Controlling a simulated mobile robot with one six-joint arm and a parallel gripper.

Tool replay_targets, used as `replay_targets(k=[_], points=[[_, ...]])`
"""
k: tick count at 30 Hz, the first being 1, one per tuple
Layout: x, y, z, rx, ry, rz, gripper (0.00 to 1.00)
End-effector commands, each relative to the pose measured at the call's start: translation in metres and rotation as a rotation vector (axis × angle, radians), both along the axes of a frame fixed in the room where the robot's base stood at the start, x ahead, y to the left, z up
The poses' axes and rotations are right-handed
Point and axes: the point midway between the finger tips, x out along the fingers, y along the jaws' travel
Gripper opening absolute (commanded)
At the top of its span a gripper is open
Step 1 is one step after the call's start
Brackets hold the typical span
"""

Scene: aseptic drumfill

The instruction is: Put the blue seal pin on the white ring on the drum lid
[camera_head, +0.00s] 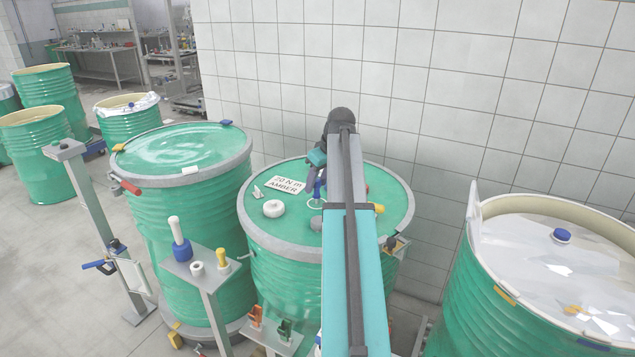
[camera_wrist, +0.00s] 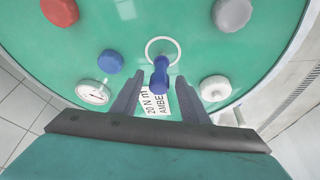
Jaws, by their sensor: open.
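The blue seal pin (camera_head: 317,189) (camera_wrist: 160,76) is a short dumbbell-shaped piece at the drum lid, roughly upright in the head view. The white ring (camera_head: 315,204) (camera_wrist: 151,43) lies flat on the green drum lid (camera_head: 352,226) (camera_wrist: 190,30). In the wrist view the pin's far end overlaps the near part of the ring; I cannot tell whether it touches the lid. My gripper (camera_wrist: 160,88) is open, one finger on each side of the pin, with gaps visible. In the head view my arm hides part of the lid and the gripper.
On the lid are a white card (camera_head: 288,184), a white knob (camera_head: 273,208), a gauge (camera_wrist: 92,92), a blue cap (camera_wrist: 110,62), and red (camera_wrist: 60,11) and grey (camera_wrist: 233,14) caps. A small stand (camera_head: 207,267) is in front; a tiled wall (camera_head: 440,80) is behind.

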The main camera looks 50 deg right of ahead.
Motion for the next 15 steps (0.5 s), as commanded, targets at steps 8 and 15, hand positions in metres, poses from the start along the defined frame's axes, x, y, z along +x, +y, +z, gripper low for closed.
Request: replay_targets(k=[8, 15], points=[[-0.002, 0.0, 0.008, 0.0, 0.0, 0.0, 0.41], [-0.011, 0.0, 0.03, -0.001, -0.001, 0.0, 0.41]])
